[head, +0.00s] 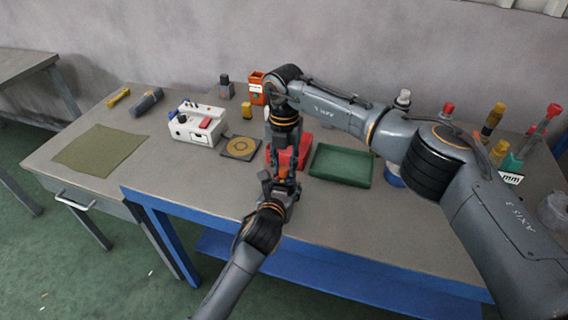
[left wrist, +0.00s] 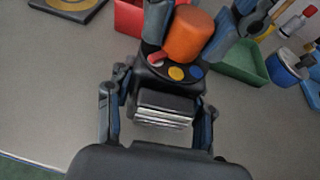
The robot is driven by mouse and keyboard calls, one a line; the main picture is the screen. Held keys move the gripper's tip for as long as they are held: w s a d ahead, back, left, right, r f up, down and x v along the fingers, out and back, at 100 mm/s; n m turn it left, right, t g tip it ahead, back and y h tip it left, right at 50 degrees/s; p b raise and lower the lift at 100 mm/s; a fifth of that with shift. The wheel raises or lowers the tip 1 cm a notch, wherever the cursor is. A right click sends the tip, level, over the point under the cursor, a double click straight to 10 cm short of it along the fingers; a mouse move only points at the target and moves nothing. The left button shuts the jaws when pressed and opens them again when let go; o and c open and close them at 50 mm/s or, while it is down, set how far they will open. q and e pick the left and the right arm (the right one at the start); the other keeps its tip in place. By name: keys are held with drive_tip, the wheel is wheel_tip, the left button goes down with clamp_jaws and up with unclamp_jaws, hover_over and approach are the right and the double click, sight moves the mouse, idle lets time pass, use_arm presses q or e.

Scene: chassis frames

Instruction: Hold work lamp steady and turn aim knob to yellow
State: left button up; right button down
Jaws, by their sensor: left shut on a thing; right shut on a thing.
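The work lamp (left wrist: 165,82) is a dark body with silver fins, seen in the left wrist view. My left gripper (left wrist: 158,118) is shut on it, one finger on each side. On its far end is an orange aim knob (left wrist: 187,36) above a dark dial with yellow (left wrist: 176,73), blue (left wrist: 195,71) and whitish-red marks. My right gripper (left wrist: 188,25) is shut on the knob from above. In the head view my right gripper (head: 283,168) and left gripper (head: 280,195) meet and largely hide the lamp.
A red tray (head: 302,150) and a green tray (head: 340,166) lie just behind the grippers. A dark pad with a yellow ring (head: 240,148) and a white box (head: 198,125) stand to the left. Several tools stand at right.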

use_arm(q)
drive_tip(key=shift+f, duration=0.1)
use_arm(e)
drive_tip(key=shift+n, duration=0.3)
drive_tip(key=n, duration=0.4)
drive_tip(key=shift+n, duration=2.1)
drive_tip(key=c, duration=1.1)
unclamp_jaws()
drive_tip(key=shift+o, duration=0.2)
